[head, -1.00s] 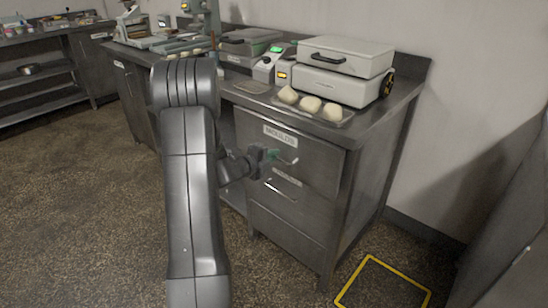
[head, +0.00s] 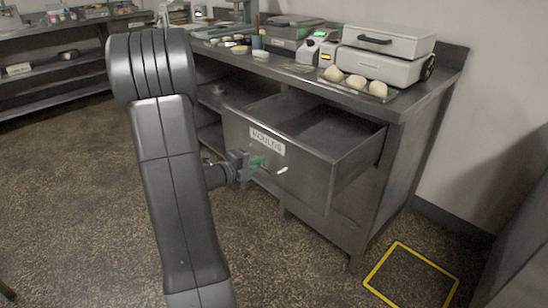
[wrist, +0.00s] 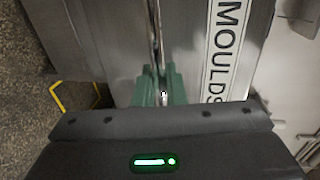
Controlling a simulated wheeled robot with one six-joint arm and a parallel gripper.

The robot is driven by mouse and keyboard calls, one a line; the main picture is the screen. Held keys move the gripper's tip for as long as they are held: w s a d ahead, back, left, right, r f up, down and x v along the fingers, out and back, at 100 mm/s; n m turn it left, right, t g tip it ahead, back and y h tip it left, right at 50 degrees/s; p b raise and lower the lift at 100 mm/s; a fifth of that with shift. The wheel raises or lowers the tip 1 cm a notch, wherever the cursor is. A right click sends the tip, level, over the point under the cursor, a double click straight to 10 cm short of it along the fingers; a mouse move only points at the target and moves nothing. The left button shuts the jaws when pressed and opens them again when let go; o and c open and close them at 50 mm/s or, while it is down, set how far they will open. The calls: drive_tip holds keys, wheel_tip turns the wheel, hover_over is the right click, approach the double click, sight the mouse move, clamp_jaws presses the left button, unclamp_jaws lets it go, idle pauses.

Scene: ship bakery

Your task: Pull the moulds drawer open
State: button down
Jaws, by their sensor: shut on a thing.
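The moulds drawer (head: 300,165) is a steel drawer with a white MOULDS label (head: 267,141) on its front. It stands well out from the steel counter, and the part of its inside that I see looks empty. Its bar handle (head: 277,171) runs across the front below the label. My gripper (head: 262,164) is shut on this handle at the drawer front. In the wrist view the green fingertips (wrist: 160,88) close around the thin handle, with the MOULDS label (wrist: 226,50) beside them.
The counter top (head: 400,100) carries a press with a grey lid (head: 388,45), pale dough balls (head: 355,81) on a tray and small devices. A yellow floor outline (head: 411,273) lies at the lower right. The floor in front of the drawer is open.

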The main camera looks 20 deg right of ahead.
drive_tip(key=f+v, duration=0.2)
drive_tip(key=v, duration=0.7)
drive_tip(key=shift+a+b, duration=0.25)
drive_tip(key=shift+b, duration=0.1)
drive_tip(key=shift+s, duration=0.1)
drive_tip(key=c, duration=1.6)
unclamp_jaws()
drive_tip(key=shift+o, duration=0.2)
drive_tip(key=p+v, duration=0.2)
drive_tip(key=v, duration=1.1)
drive_tip(key=shift+a, duration=0.35)
drive_tip(key=shift+s, duration=0.1)
drive_tip(key=b+x, duration=0.2)
drive_tip(key=x, duration=1.2)
drive_tip(key=shift+r, duration=0.15)
